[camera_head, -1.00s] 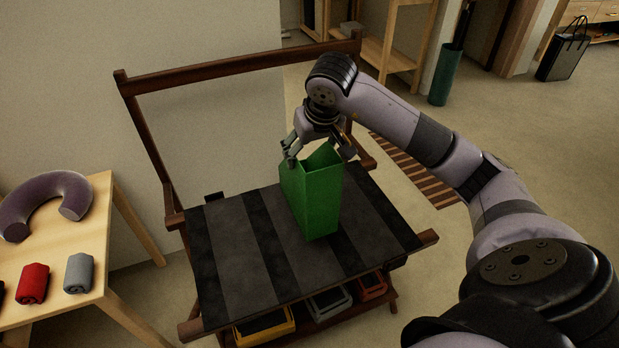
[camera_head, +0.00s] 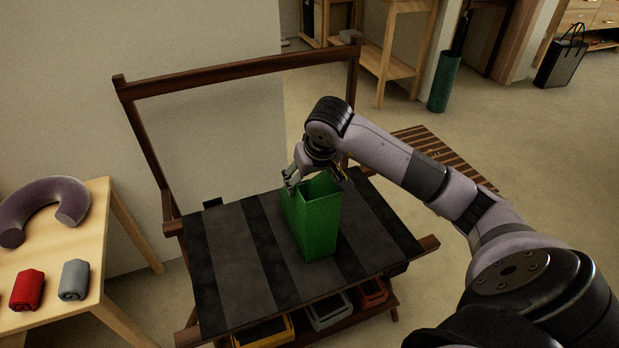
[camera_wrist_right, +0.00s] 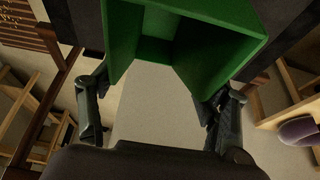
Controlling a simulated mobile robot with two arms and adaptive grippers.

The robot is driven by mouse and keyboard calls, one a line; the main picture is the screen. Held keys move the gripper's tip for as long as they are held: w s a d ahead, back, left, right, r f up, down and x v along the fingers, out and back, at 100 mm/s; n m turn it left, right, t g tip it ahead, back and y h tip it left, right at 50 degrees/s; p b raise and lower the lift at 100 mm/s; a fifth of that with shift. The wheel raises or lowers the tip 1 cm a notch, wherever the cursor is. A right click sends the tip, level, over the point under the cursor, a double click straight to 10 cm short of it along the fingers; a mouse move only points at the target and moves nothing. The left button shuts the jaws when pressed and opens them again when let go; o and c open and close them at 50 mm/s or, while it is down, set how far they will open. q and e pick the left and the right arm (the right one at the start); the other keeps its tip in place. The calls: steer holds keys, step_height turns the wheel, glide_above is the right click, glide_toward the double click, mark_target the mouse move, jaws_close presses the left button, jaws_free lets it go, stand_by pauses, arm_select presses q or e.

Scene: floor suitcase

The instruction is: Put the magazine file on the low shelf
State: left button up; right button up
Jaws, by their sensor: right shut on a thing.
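The magazine file is a green open-topped box (camera_head: 318,225), upright over the dark striped top of the wooden rack. I cannot tell whether its base touches the top. My right gripper (camera_head: 317,180) is shut on its upper edge from above and behind. In the right wrist view the green file (camera_wrist_right: 205,35) fills the top, with the fingers of my right gripper (camera_wrist_right: 158,108) at either side. A low shelf (camera_head: 345,323) under the rack's top holds several trays and is mostly hidden. My left gripper is out of view.
The striped rack top (camera_head: 235,260) is bare around the file. A wooden table (camera_head: 95,240) at left holds a purple neck pillow (camera_head: 40,205) and red (camera_head: 28,290) and grey (camera_head: 75,280) rolls. Yellow (camera_head: 265,333), grey (camera_head: 328,308) and red (camera_head: 370,292) trays sit below the rack top.

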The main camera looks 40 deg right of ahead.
steer(key=o, duration=1.8)
